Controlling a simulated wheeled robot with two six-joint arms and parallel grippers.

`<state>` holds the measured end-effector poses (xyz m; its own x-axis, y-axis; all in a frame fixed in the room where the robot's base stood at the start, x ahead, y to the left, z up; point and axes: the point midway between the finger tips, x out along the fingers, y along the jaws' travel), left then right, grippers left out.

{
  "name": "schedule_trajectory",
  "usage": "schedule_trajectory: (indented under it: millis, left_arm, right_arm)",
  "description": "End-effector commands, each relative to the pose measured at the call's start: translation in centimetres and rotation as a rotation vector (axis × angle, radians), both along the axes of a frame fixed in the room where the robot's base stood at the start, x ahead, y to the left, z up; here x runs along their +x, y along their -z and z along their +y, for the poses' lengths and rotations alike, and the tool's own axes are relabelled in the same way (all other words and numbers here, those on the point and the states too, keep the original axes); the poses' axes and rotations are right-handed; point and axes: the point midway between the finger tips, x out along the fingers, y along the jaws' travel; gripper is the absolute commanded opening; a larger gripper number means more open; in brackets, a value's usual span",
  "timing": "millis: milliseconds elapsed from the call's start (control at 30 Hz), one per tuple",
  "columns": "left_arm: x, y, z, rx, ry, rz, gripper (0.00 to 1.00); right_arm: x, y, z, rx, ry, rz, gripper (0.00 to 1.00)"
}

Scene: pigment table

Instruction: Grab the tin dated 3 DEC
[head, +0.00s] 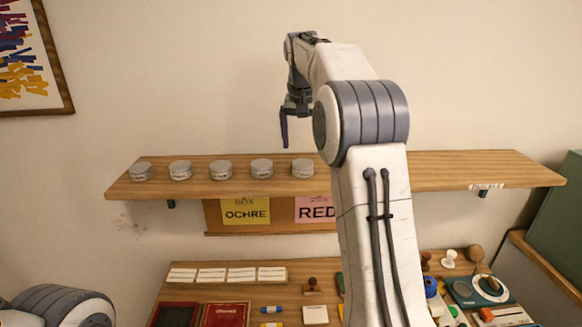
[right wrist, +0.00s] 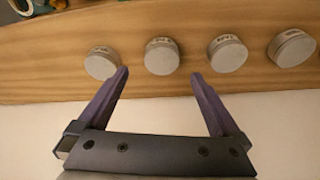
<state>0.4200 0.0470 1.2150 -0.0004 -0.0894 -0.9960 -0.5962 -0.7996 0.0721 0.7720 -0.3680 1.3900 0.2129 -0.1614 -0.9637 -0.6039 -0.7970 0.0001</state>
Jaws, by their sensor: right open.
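Several round grey tins with pale lids stand in a row on the wooden shelf (head: 430,172); the leftmost tin (head: 140,172) and the rightmost visible tin (head: 302,168) mark its ends in the head view. Their labels are too small to read, so I cannot tell which is dated 3 DEC. My right gripper (head: 284,132) is open and empty above the shelf. In the right wrist view its fingers (right wrist: 159,75) spread below the row, with one tin (right wrist: 161,56) in line with the gap between them. My left gripper is out of view.
A yellow OCHRE card (head: 245,211) and a pink RED card (head: 314,210) hang below the shelf. The table below holds white strips (head: 228,274), dark red boxes (head: 226,314), stamps and a blue tape-like item (head: 480,290). A green panel (head: 562,220) stands at right.

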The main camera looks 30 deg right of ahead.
Motion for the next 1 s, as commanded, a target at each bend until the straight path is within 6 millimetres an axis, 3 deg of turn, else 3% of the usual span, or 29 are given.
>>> schedule_trajectory:
  millis: [600, 867, 1000]
  left_arm:
    - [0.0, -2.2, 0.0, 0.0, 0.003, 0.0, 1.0]
    - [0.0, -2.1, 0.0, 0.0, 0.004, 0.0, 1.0]
    - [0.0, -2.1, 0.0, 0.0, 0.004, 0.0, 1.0]
  right_arm:
    - [1.8, 6.7, -1.1, 0.001, -0.004, 0.002, 1.0]
    - [1.9, 7.1, -1.2, 0.0, -0.003, 0.0, 1.0]
    - [1.9, 7.1, -1.3, 0.0, -0.003, 0.0, 0.5]
